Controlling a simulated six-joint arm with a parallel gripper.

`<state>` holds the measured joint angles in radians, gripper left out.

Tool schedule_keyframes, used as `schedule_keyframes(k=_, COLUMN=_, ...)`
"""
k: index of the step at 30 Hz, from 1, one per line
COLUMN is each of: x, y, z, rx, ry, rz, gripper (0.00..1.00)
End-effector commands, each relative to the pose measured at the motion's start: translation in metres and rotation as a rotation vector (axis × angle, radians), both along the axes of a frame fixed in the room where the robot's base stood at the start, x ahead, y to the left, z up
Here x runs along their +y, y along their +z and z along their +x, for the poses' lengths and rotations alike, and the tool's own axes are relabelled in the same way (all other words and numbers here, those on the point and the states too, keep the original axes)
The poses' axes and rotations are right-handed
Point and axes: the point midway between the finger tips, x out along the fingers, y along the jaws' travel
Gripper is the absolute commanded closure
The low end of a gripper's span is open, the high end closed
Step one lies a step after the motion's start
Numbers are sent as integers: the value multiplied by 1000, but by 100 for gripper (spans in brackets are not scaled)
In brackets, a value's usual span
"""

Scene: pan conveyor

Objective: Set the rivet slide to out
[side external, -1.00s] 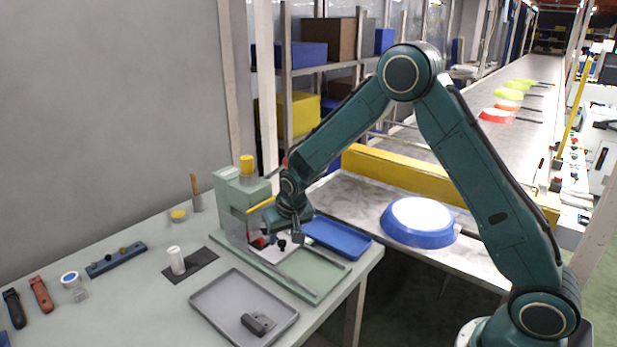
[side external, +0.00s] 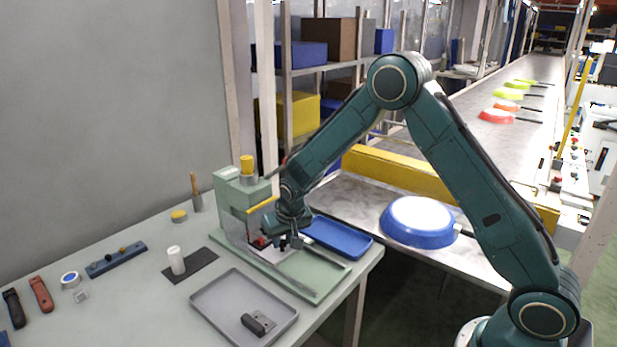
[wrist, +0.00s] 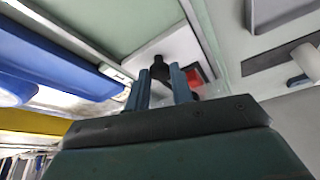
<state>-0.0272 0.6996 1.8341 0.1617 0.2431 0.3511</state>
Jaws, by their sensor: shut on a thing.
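The rivet slide (wrist: 150,50) is a pale plate with an upright black knob (wrist: 160,68), set in the bed of the green press (side external: 232,205). My gripper (side external: 290,243) is low at the press bed. In the wrist view my gripper (wrist: 161,82) has its two blue-grey fingers on either side of the knob, shut on it. A red block (wrist: 195,77) sits beside the slide, near the right finger. In the side view my fingers hide most of the knob, so the slide's exact position is hard to tell.
A blue tray (side external: 337,252) lies just behind the press bed. A grey tray (side external: 215,300) with a dark block (side external: 257,323) is in front. A white cylinder (side external: 176,260) stands on a dark mat to the left. A blue pan (side external: 388,236) is on the conveyor.

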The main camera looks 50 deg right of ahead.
Motion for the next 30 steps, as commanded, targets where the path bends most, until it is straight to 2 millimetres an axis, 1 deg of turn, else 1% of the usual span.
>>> schedule_keyframes(k=5, x=0, y=0, z=-6, rx=3, ry=-1, rz=-1, gripper=100)
schedule_keyframes(k=8, x=0, y=0, z=-15, rx=1, ry=0, rz=0, gripper=100)
schedule_keyframes(k=30, x=0, y=-1, z=-113, rx=3, ry=0, rz=0, gripper=100)
